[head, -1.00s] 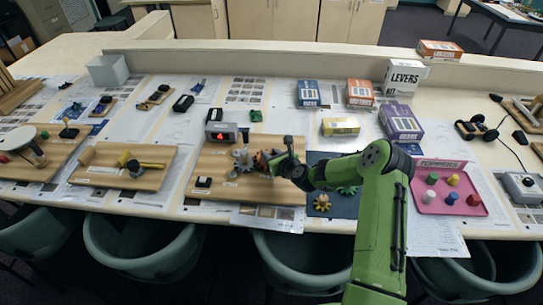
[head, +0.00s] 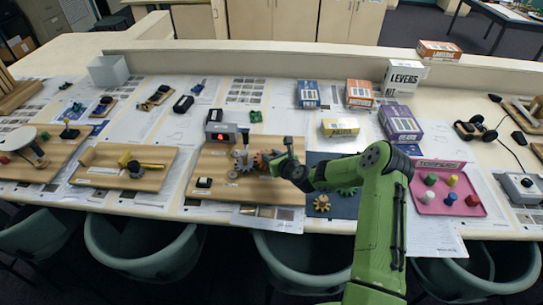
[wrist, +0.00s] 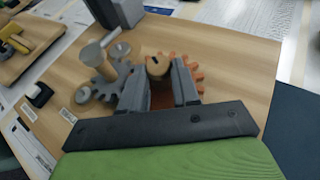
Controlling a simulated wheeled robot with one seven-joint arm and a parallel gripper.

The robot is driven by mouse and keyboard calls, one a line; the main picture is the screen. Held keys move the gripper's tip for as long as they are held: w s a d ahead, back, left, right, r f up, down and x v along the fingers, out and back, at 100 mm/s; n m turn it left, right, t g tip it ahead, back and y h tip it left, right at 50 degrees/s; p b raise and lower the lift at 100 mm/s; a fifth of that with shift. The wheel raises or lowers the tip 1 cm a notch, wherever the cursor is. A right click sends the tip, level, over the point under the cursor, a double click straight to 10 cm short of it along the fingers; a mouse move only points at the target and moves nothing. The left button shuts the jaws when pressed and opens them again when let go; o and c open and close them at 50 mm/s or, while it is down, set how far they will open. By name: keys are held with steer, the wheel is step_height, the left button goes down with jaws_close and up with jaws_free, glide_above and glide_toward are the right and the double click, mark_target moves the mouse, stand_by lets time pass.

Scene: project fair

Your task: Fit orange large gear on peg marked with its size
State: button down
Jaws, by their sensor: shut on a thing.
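The orange gear (head: 262,161) is at the right part of the wooden gear board (head: 225,190). In the wrist view the orange gear (wrist: 192,72) shows behind and beside my fingers, low over the board. My gripper (wrist: 157,75) is shut on it, with a tan round hub (wrist: 157,66) between the fingers. In the head view my gripper (head: 286,160) is at the gear's right. A grey gear (wrist: 122,82) is close to its left. Any peg under the orange gear is hidden, and I cannot tell whether the gear is seated.
A tall grey post (wrist: 92,54) and small grey discs (wrist: 83,94) stand left of the gears. A grey box with a red display (head: 222,132) is behind. A dark mat (head: 345,208) with a yellow gear (head: 322,203) and a green gear (head: 347,191) lies right.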

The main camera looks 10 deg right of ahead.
steer(key=shift+f+b, duration=0.45)
steer(key=shift+f, duration=0.15)
steer(key=c, duration=1.1)
jaws_free()
steer(key=shift+s, duration=0.1)
steer(key=shift+p+v, duration=0.95)
steer(key=shift+v, duration=4.55)
